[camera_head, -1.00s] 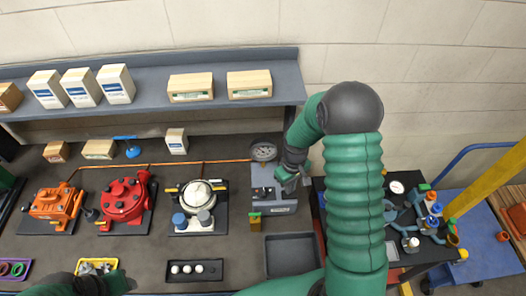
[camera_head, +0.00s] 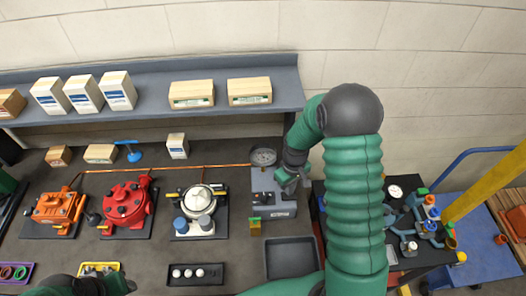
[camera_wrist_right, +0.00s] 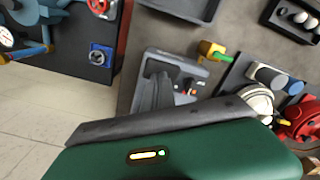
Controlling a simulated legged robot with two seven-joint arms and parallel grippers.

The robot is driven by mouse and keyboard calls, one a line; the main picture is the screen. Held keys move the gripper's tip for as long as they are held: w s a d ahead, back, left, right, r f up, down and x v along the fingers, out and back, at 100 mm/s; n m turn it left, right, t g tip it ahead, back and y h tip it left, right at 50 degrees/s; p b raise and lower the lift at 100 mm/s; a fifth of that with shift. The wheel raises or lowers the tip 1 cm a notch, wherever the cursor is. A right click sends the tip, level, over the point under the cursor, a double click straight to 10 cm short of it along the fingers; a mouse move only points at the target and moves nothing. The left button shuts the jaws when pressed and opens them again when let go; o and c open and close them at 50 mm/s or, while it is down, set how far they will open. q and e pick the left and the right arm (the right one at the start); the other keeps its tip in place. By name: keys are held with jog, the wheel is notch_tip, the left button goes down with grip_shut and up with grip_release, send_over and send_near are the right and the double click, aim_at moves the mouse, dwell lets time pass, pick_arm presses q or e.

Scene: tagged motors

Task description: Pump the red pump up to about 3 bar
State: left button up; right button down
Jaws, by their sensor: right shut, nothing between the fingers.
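The red pump (camera_head: 125,205) is a round red unit with dark knobs on a dark base, left of centre on the bench. Part of it shows at the right edge of the wrist view (camera_wrist_right: 299,122). A dial gauge (camera_head: 263,156) stands behind a grey unit (camera_head: 273,205); its reading is too small to tell. My right gripper (camera_head: 291,184) is shut and empty over the grey unit, well right of the red pump. Its fingers also show in the wrist view (camera_wrist_right: 163,92). Of my left arm, only a dark part shows at the bottom left; its fingers cannot be made out.
An orange unit (camera_head: 60,207) and a white-domed unit (camera_head: 200,208) flank the red pump. A copper-coloured line runs behind them. An empty dark tray (camera_head: 291,259) and a tray with white balls (camera_head: 195,275) lie in front. A shelf (camera_head: 150,113) holds boxes.

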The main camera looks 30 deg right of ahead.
jog(key=shift+r, duration=0.5)
pick_arm(q)
jog(key=shift+s+r, duration=0.1)
jog(key=shift+r, duration=0.2)
pick_arm(e)
jog(key=shift+s+f, duration=0.1)
jog(key=shift+f+b, duration=0.45)
jog(key=shift+f, duration=0.1)
jog(key=shift+a+f+b, duration=0.1)
jog(key=shift+f+b, duration=0.95)
jog(key=shift+f, duration=0.45)
notch_tip(320, 180, up, 4)
jog(key=p, duration=0.3)
jog(key=shift+p, duration=0.35)
jog(key=shift+r, duration=0.1)
pick_arm(q)
jog(key=shift+r, duration=0.3)
